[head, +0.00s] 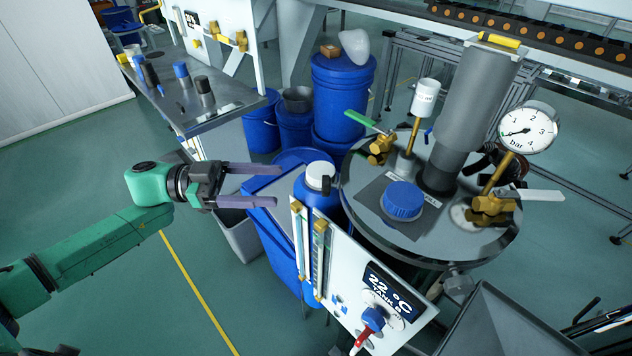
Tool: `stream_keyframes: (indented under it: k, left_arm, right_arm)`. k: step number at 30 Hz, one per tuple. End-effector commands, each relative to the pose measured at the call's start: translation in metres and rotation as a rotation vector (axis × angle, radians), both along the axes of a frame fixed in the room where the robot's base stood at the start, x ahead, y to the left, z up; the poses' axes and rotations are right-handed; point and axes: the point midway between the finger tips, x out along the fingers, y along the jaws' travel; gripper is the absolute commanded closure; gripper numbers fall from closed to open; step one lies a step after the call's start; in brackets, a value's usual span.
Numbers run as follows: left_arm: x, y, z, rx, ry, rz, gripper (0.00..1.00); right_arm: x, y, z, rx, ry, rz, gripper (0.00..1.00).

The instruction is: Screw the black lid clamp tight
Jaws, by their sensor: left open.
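The steel tank lid (370,205) lies at the right, with a blue cap, valves, a grey column and a gauge on it. A black part (512,168), which may be the black lid clamp, sits at the lid's back right edge. It is partly hidden behind the gauge and its brass stem, so I cannot tell how tight it is. My left gripper (278,185) is open and empty, left of the tank, pointing right near a white-capped blue bottle (320,176). It is well apart from the black part. My right gripper is not in view.
A white panel (345,270) with a temperature display stands in front of the tank. A brass valve with a green lever (362,121) and a white-levered valve (542,195) stick out from the lid. Blue drums (340,95) stand behind. Floor at left is clear.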

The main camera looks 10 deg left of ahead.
Motion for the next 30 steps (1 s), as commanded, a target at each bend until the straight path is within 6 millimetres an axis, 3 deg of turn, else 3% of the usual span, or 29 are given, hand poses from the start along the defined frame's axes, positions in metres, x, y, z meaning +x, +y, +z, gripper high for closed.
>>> stream_keyframes:
  k: [3, 9, 13, 20, 26, 30]
  left_arm:
    - [0.005, -0.033, 0.004, -0.007, -0.008, -0.001, 0.24]
    - [0.013, -0.076, 0.002, -0.003, -0.002, 0.001, 0.24]
    - [0.014, -0.087, 0.001, -0.001, -0.002, 0.002, 0.24]
    - [0.015, -0.088, 0.0, 0.0, -0.001, 0.004, 0.24]
    - [0.015, -0.088, 0.0, 0.0, -0.001, 0.003, 0.96]
    - [0.015, -0.088, 0.0, 0.001, -0.003, 0.003, 1.0]
  right_arm:
    - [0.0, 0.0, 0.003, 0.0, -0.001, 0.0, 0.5]
    - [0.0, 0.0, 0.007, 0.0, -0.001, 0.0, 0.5]
    - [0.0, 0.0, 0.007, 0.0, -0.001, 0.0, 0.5]
    - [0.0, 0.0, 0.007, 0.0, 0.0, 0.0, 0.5]
    - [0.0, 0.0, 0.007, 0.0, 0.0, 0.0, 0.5]
    - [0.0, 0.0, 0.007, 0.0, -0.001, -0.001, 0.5]
